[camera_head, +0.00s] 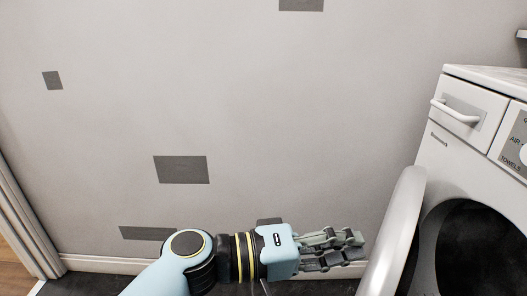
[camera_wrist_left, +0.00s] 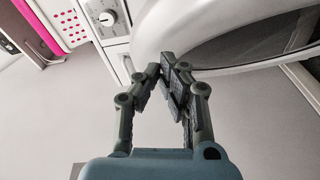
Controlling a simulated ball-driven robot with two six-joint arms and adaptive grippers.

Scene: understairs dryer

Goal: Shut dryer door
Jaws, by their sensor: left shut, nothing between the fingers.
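The white dryer (camera_head: 460,150) stands at the right of the head view, with its dark round drum opening (camera_head: 480,250) showing. Its door (camera_head: 395,235) is open and swung out to the left, seen nearly edge-on. My left gripper (camera_head: 355,245) is just left of the door, shut and empty, pointing toward its outer side. In the left wrist view the fingertips (camera_wrist_left: 165,68) are close to the white door rim (camera_wrist_left: 190,50); I cannot tell whether they touch it. My right gripper is in neither view.
A drawer with a white handle (camera_head: 456,112) is on the dryer's upper front. The left wrist view shows a control dial (camera_wrist_left: 107,19) and a pink-edged panel (camera_wrist_left: 50,22). A grey wall (camera_head: 250,90) with darker patches stands behind, and dark floor shows below.

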